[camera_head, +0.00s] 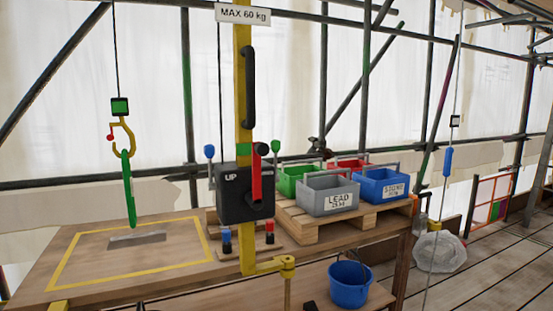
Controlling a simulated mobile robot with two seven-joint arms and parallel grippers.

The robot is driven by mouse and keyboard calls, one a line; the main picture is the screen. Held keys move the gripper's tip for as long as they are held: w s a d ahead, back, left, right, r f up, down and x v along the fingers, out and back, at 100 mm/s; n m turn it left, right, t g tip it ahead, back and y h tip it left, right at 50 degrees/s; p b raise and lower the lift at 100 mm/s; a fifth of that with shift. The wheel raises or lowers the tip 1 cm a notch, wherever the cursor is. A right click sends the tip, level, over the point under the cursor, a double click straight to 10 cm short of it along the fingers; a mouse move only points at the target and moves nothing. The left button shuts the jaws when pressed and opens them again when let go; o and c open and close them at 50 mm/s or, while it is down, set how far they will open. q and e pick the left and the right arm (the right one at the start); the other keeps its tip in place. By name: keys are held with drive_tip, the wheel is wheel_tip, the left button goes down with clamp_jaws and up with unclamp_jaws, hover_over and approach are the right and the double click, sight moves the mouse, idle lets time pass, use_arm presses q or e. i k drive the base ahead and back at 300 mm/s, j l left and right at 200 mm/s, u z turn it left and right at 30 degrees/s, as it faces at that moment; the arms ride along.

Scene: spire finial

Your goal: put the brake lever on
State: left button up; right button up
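A red lever (256,178), which looks like the brake lever, stands close to upright on the front of a black box (231,204) marked UP. Its lower end meets a dark pivot on the box, and its top end has a dark knob. A small green patch shows just left of its top. The box is fixed to a yellow post (244,130) with a long black handle (249,87) higher up. Neither of my grippers is in view.
A yellow hook (123,137) with a green sling (128,190) hangs over a yellow-outlined area of the wooden table (85,262). Coloured bins, including a grey LEAD bin (328,195), sit on a pallet (330,226). A blue bucket (350,284) stands below.

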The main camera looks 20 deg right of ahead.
sight(275, 144)
drive_tip(key=i+l+u, duration=0.25)
drive_tip(key=l, duration=0.35)
drive_tip(key=i+l+u, duration=0.15)
drive_tip(key=l+u, duration=0.15)
drive_tip(key=l, duration=0.3)
drive_tip(key=i+l+u, duration=0.1)
drive_tip(key=l+u, duration=0.15)
drive_tip(key=l, duration=0.4)
drive_tip(key=l+u, duration=0.25)
drive_tip(key=l, duration=0.4)
